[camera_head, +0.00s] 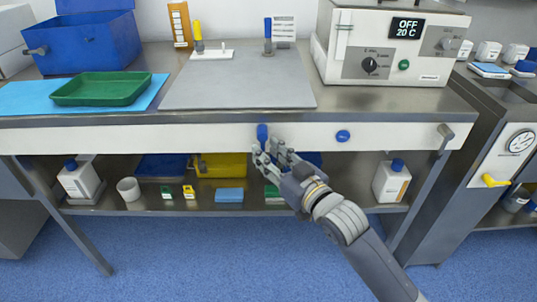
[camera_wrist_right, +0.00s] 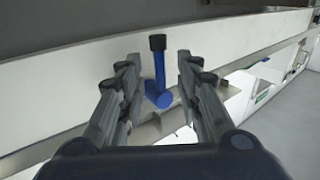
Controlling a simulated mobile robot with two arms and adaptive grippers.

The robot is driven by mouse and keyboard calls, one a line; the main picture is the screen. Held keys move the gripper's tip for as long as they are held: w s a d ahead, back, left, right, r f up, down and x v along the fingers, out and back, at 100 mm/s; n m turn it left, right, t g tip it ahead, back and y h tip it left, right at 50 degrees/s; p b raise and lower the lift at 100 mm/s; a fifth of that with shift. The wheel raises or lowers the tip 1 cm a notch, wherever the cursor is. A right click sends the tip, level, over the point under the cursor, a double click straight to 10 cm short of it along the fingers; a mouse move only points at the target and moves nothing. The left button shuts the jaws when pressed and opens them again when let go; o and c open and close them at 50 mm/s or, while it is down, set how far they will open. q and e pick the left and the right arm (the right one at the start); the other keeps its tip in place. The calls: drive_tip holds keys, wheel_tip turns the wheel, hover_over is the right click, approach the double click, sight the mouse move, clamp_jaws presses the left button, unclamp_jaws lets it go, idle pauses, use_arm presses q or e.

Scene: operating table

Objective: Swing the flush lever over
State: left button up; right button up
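A blue lever with a black tip (camera_wrist_right: 158,68) is mounted on the white front panel below the bench top. I take it to be the flush lever. In the head view its blue part (camera_head: 262,132) shows just above my right gripper (camera_head: 268,154). In the right wrist view my right gripper (camera_wrist_right: 157,75) is open, with one finger pair on each side of the lever. Visible gaps separate the fingers from the lever's arm. The black tip stands up from the round blue pivot. My left gripper is not in view.
A round blue knob (camera_head: 343,135) sits further right on the same panel, and a grey handle (camera_head: 446,131) near its right end. A yellow lever (camera_head: 495,180) is on the unit at right. Below the panel, a shelf (camera_head: 120,209) holds bottles, a cup and bins.

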drive_tip(key=shift+w+a, duration=0.2)
drive_tip(key=shift+w, duration=0.05)
clamp_jaws()
